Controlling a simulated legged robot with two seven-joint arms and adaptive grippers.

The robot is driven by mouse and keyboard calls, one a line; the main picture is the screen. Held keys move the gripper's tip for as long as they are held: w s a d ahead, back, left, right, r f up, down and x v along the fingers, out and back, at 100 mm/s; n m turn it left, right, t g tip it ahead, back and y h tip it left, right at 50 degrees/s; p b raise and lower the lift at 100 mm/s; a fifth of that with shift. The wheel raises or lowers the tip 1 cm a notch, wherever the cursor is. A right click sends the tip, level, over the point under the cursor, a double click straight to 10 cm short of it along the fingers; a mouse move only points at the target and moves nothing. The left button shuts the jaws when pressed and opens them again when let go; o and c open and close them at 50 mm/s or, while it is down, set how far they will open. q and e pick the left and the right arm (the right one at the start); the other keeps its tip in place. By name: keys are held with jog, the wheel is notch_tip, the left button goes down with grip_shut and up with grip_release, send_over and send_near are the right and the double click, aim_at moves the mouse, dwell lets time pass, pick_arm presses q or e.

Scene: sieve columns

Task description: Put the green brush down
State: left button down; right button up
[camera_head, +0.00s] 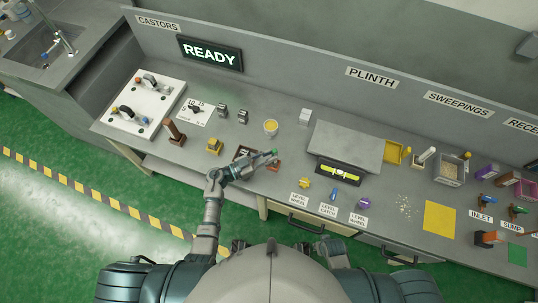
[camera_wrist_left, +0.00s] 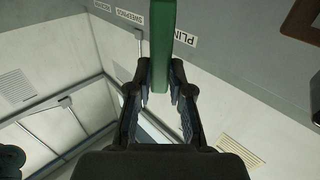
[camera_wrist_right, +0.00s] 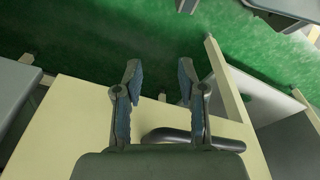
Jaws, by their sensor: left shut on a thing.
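My left gripper (camera_head: 262,160) reaches over the front part of the bench. It is shut on the green brush (camera_head: 273,153), of which only a small green part shows in the head view. In the left wrist view the brush's green handle (camera_wrist_left: 160,45) runs up from between the fingertips (camera_wrist_left: 160,75). The wrist camera looks towards the back wall, so the bench under the brush is hidden there. My right gripper (camera_wrist_right: 159,78) is open and empty, low near the bench front, with a dark bar handle (camera_wrist_right: 190,138) close by.
A yellow cup (camera_head: 270,127) stands behind. A grey raised plinth (camera_head: 345,145) is to the right. Bare bench lies between cup and plinth.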

pick_arm(q)
jog(key=shift+s+f, duration=0.2)
jog(key=shift+f, duration=0.15)
